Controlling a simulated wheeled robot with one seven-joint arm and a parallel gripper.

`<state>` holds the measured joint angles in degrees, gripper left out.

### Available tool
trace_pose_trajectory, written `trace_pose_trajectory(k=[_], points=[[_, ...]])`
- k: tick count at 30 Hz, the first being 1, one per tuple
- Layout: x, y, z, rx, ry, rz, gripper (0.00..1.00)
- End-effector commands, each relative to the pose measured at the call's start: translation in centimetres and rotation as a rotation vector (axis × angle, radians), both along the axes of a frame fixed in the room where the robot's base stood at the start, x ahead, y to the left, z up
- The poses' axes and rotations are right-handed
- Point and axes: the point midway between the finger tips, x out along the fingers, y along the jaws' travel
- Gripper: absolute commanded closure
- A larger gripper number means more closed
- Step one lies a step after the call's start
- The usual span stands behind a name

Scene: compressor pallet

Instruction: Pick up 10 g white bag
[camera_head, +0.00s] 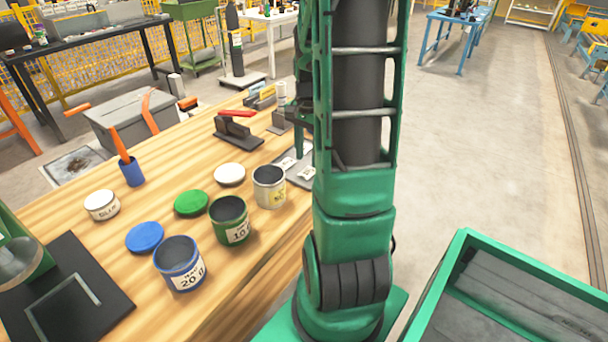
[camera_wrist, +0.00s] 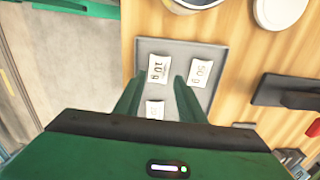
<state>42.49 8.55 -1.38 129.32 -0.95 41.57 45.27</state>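The white bag marked 10 g (camera_wrist: 159,67) lies flat on a grey tray (camera_wrist: 183,49) in the wrist view. A white bag marked 50 g (camera_wrist: 202,74) lies to its right. A third white bag (camera_wrist: 154,108) lies nearer, partly hidden, its label unclear. My gripper (camera_wrist: 158,80) is open and empty, its green fingers reaching over the tray on either side of the 10 g bag's near end. I cannot tell its exact height. In the head view the tray (camera_head: 303,184) shows beside my arm with two small white bags, labels unreadable; the arm hides part of it.
A silver can (camera_head: 269,187), a green can (camera_head: 230,221) and a blue can (camera_head: 180,264) stand open on the wooden table left of the tray, with lids near them. A dark red-handled tool (camera_head: 237,130) stands behind. A green bin (camera_head: 432,290) is at right.

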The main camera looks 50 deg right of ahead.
Motion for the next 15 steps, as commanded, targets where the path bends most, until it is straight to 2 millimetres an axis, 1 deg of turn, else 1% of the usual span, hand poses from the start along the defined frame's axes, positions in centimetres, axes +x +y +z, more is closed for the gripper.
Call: trace_pose_trajectory(k=[1,6,9,15], points=[[-0.1,0.1,-0.8,0.003,0.003,-0.001,0.64],[-0.2,0.2,-3.2,0.003,0.003,0.000,0.64],[-0.2,0.1,-4.1,0.002,0.001,0.000,0.64],[-0.2,0.1,-4.4,0.000,0.000,0.001,0.64]])
